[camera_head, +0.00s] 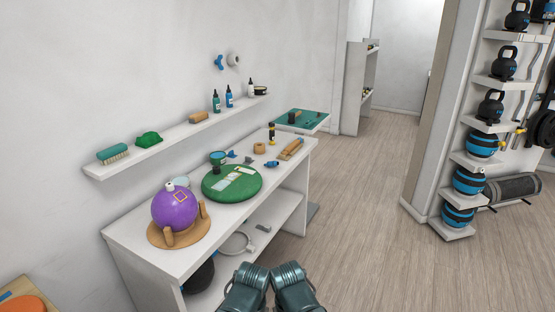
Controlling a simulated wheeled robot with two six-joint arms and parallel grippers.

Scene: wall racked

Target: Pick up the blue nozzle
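Two small blue pieces lie on the white bench. One blue piece (271,164) is near the bench's right edge, and another blue piece (231,154) is beside the dark green cup (217,158). Both are too small to tell which is the nozzle. A blue fitting (218,62) is also up on the wall. My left gripper (246,287) and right gripper (292,286) are side by side at the bottom of the view, well short of the bench top. Their fingers cannot be made out, and nothing shows held.
A wall shelf (180,136) hangs above. Wood floor (355,230) is clear to the right.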

